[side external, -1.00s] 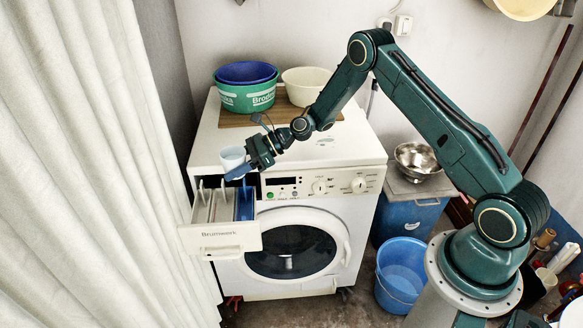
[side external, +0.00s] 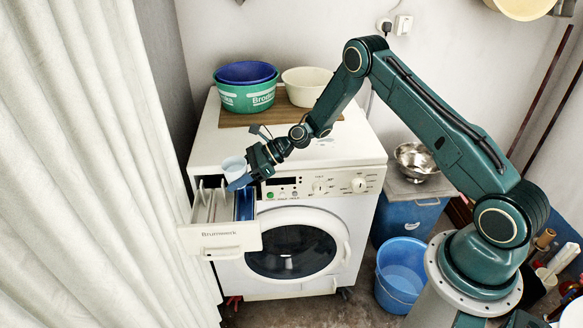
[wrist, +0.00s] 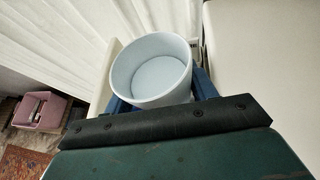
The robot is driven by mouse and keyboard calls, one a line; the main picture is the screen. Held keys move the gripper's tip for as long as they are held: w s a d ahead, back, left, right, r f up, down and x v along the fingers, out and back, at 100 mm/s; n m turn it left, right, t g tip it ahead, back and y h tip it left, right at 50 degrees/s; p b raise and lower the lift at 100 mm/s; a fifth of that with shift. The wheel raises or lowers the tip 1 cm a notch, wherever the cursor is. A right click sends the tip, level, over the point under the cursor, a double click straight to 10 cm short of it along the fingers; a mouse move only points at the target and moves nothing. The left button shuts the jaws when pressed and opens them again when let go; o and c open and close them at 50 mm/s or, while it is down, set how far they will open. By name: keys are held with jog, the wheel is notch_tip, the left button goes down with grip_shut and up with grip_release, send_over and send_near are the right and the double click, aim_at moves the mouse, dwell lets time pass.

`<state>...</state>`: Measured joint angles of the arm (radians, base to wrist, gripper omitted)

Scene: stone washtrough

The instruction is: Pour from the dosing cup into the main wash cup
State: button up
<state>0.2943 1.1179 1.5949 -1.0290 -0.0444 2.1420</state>
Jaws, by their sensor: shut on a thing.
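The dosing cup (side external: 233,166) is a small pale blue-white cup. My gripper (side external: 240,180) is shut on it with blue fingers and holds it above the pulled-out detergent drawer (side external: 219,240). In the wrist view the cup (wrist: 152,72) is open towards the camera and shows a smooth pale inside; I cannot tell powder or liquid from its floor. It looks close to upright in the side view. The drawer has pale compartments at left and a blue one (side external: 245,207) at right. I cannot tell which part is the main wash cup. The gripper and cup partly hide the drawer's back.
The washing machine (side external: 360,160) stands behind the drawer, with green and blue basins (side external: 246,98) and a cream bowl (side external: 304,84) on a board on top. A white curtain (side external: 90,170) hangs close to the drawer's left. A blue bucket (side external: 402,275) stands on the floor at right.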

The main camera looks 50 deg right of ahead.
jog(key=shift+d+r+n+h, duration=0.2)
jog(key=shift+r+n+h, duration=0.1)
jog(key=shift+h, duration=0.7)
jog(key=shift+g+h, duration=0.3)
jog(key=shift+h, duration=0.1)
jog(key=shift+d+n+h, duration=0.15)
jog(key=shift+n+h, duration=0.25)
jog(key=shift+h, duration=0.1)
jog(key=shift+d+h, duration=0.1)
jog(key=shift+h, duration=0.6)
jog(key=shift+n+g+h, duration=0.3)
jog(key=shift+n+h, duration=0.3)
jog(key=shift+h, duration=1)
dwell(2.0)
jog(key=shift+f+h, duration=0.15)
jog(key=shift+h, duration=0.65)
dwell(1.0)
